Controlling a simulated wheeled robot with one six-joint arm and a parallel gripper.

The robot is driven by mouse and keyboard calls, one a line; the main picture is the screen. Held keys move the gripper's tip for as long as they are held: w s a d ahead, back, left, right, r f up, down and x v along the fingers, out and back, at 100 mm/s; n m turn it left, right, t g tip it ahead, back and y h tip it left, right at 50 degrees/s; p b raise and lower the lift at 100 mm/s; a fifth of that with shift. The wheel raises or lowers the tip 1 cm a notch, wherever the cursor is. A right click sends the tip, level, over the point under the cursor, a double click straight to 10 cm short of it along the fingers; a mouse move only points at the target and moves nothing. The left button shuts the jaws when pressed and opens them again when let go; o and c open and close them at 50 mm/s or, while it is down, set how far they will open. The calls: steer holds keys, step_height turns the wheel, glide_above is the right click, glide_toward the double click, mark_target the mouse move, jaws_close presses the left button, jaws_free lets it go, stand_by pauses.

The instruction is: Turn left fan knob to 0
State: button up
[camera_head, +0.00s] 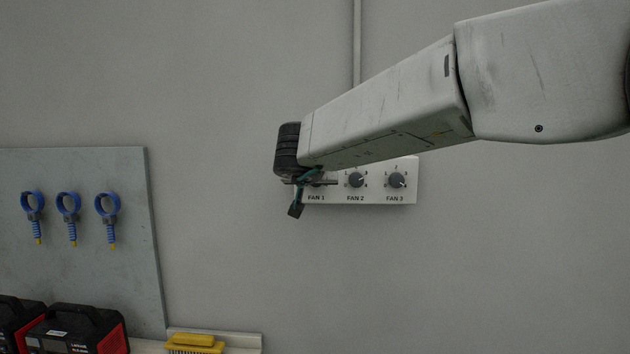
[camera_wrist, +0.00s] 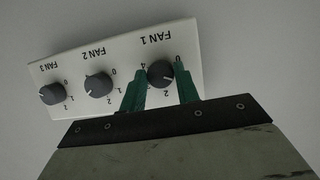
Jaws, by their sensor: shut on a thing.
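The fan control box (camera_head: 375,195) is a white panel on the wall with three dark knobs, labelled FAN 1, FAN 2 and FAN 3. The left knob, FAN 1 (camera_wrist: 161,73), sits between the two green fingers of my gripper (camera_wrist: 160,85) in the wrist view. My gripper is shut on this knob. In the head view my gripper (camera_head: 306,190) and arm cover the FAN 1 knob. In the wrist view the panel appears upside down, and the knob's white pointer mark is small, so its exact setting is hard to read.
The FAN 2 knob (camera_head: 356,180) and FAN 3 knob (camera_head: 397,181) are close to the right of FAN 1. A conduit (camera_head: 357,40) runs up the wall above the box. A grey board (camera_head: 130,200) with blue ring tools (camera_head: 68,204) hangs at left. The wall below the box is clear.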

steer(key=n+h, duration=0.2)
steer(key=n, duration=0.2)
steer(key=n+t+h, duration=0.1)
steer(key=n+h, duration=0.1)
steer(key=n, duration=0.1)
steer(key=shift+a+f+n+h, duration=0.2)
steer(key=shift+n+h, duration=0.1)
steer(key=shift+n, duration=0.1)
stand_by(0.5)
steer(key=o, duration=1)
steer(key=v, duration=0.7)
steer(key=shift+s+a, duration=0.2)
steer(key=shift+s, duration=0.1)
